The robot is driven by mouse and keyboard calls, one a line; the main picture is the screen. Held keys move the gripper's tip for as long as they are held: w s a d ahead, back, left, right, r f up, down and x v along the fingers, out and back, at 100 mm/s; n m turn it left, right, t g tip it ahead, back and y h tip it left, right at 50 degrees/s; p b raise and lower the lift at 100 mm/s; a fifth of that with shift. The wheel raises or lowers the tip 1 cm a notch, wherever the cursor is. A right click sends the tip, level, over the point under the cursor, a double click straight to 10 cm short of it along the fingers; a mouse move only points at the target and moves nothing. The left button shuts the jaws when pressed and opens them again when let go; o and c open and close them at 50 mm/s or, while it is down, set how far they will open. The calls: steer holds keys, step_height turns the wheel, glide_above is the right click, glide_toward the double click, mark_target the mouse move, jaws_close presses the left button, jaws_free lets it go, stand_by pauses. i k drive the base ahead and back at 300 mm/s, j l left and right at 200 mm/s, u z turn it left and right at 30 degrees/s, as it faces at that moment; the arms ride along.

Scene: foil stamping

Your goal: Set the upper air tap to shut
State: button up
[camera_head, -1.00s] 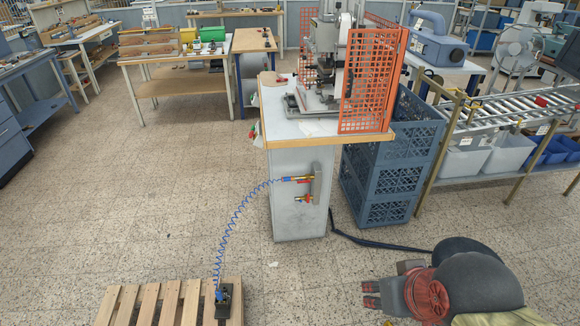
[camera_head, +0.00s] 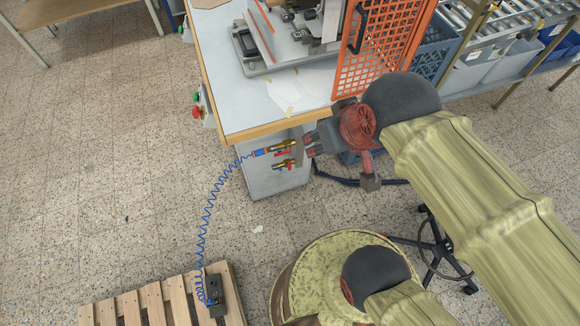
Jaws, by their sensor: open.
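The upper air tap (camera_head: 283,147) is a brass fitting on the front of the machine's grey cabinet, with a blue coiled hose (camera_head: 207,210) running from its left end. A bit of red shows at it, but its handle's angle is too small to tell. The lower air tap (camera_head: 284,164), brass with red, sits just below. My gripper (camera_head: 308,145) is open and empty, just right of the upper tap and near its height in the picture. Whether it touches the tap cannot be told. The gripper and arm hide the cabinet's right side.
The bench top (camera_head: 230,95) with its wooden edge overhangs the taps. An orange mesh guard (camera_head: 375,50) stands above my gripper. A wooden pallet (camera_head: 160,305) with a black pedal (camera_head: 216,296) lies front left. A black cable crosses the floor at right.

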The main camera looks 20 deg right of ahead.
mark_target(289, 150)
steer(key=i, duration=0.3)
steer(key=k+j+u, duration=0.2)
steer(key=k, duration=0.35)
steer(key=k+j+u, duration=0.15)
steer(key=k, duration=0.35)
steer(key=k+j+u, duration=0.2)
steer(key=k, duration=0.35)
